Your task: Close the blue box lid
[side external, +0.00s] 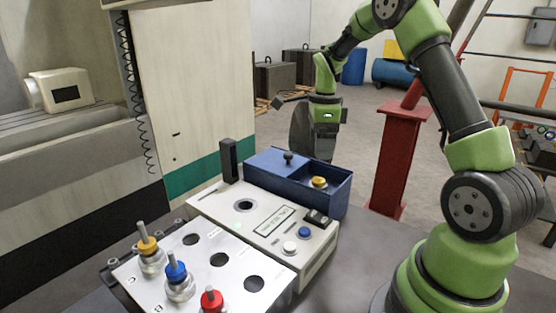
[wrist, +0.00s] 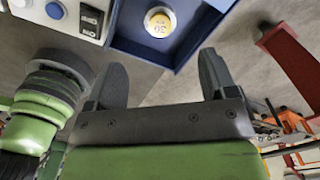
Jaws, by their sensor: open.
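The blue box (side external: 335,200) stands at the back right of the white control panel. Its blue lid (side external: 268,163) with a black knob (side external: 288,158) covers the left part. The right part is open, and a yellow-topped round piece (side external: 319,182) shows inside. In the wrist view the box (wrist: 205,22) is cut off at the top, with the yellow piece (wrist: 160,21) marked 30 in it; the knob is out of view there. My gripper (side external: 313,145) is behind the box in the side view, fingers down. In the wrist view its fingers (wrist: 162,75) are apart with nothing between them.
The white control panel (side external: 262,222) has buttons, a switch and a black upright post (side external: 229,160). A metal plate (side external: 215,275) in front holds yellow, blue and red knobbed pieces beside empty holes. A red pillar (side external: 393,160) stands behind, right of the box.

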